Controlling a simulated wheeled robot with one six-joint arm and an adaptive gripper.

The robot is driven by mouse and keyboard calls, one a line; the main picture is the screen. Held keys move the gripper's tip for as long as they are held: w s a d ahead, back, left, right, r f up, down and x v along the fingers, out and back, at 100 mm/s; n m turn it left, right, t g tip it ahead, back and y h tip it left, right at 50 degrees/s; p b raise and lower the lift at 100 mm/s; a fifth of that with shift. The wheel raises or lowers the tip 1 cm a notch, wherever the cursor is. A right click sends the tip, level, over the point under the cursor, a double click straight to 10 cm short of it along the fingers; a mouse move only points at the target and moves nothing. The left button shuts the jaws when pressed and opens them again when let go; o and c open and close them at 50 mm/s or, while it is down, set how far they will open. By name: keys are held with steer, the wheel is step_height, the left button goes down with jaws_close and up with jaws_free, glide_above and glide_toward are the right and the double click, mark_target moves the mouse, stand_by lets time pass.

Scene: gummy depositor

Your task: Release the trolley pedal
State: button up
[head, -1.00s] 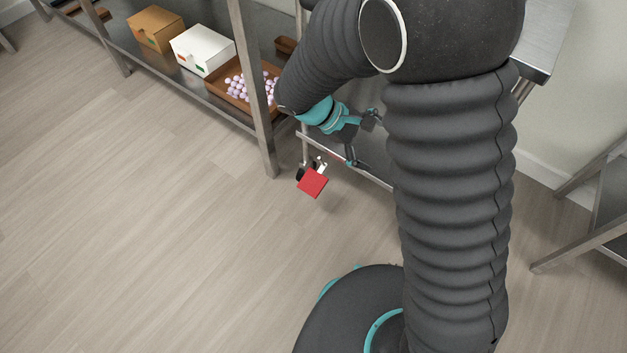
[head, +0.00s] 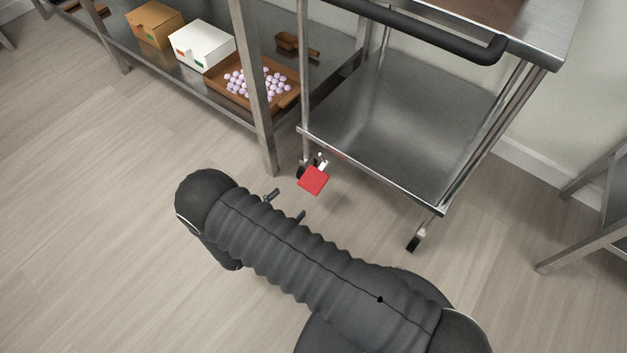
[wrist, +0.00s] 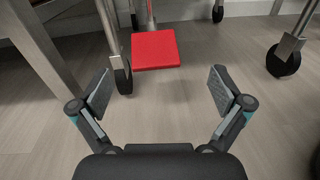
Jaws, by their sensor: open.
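The red pedal (head: 313,179) sits at the trolley's near left caster, just above the floor. In the wrist view the red pedal (wrist: 155,50) is ahead of my gripper, slightly left of centre. The trolley (head: 370,165) is a steel cart with a lower shelf and a black handle. My gripper (head: 285,206) is low over the floor, to the lower left of the pedal and apart from it. In the wrist view my gripper (wrist: 164,88) is open and empty, fingers wide apart. Most of it is hidden behind my arm in the head view.
A steel shelf unit stands at left, its leg (head: 258,110) close to the pedal. It holds a brown tray (head: 222,92) of pale candies, a white box (head: 202,47) and a tan box (head: 155,25). A caster (wrist: 284,59) stands at right. Floor at left is clear.

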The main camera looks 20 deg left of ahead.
mark_target(312, 181)
steer(key=shift+n+t+y, duration=0.4)
steer(key=shift+n+y, duration=0.2)
steer(key=shift+n, duration=0.1)
steer(key=x, duration=0.4)
steer(key=f+x, duration=0.1)
steer(key=x, duration=0.3)
steer(key=f+x, duration=0.1)
steer(key=x, duration=0.3)
steer(key=shift+w+f, duration=0.2)
